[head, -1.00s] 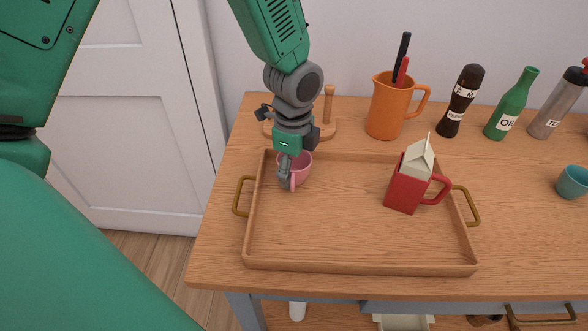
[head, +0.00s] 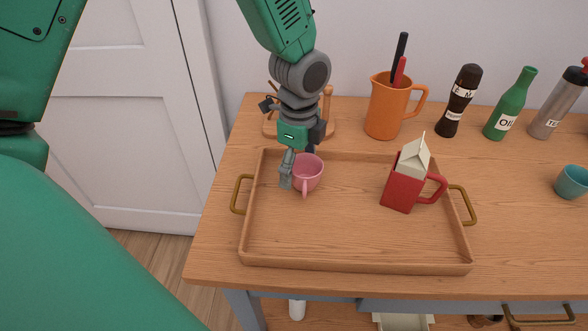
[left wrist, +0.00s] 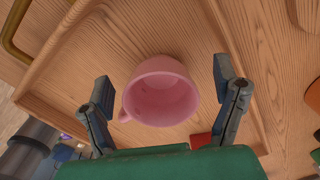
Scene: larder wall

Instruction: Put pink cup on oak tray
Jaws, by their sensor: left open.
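The pink cup (head: 308,173) stands upright in the back left corner area of the oak tray (head: 350,267), its handle facing the front. My left gripper (head: 297,178) is open, reaching down from above at the cup's left and back side. In the left wrist view the pink cup (left wrist: 160,92) lies between the two spread fingers of the left gripper (left wrist: 163,92), with visible gaps on both sides. The cup is empty. My right gripper is not in view.
A red mug with a carton (head: 408,180) stands in the tray's right part. Behind the tray are an orange jug (head: 388,108), a dark bottle (head: 460,100) and a green oil bottle (head: 511,106). A teal cup (head: 572,182) is at the right. The tray's front middle is clear.

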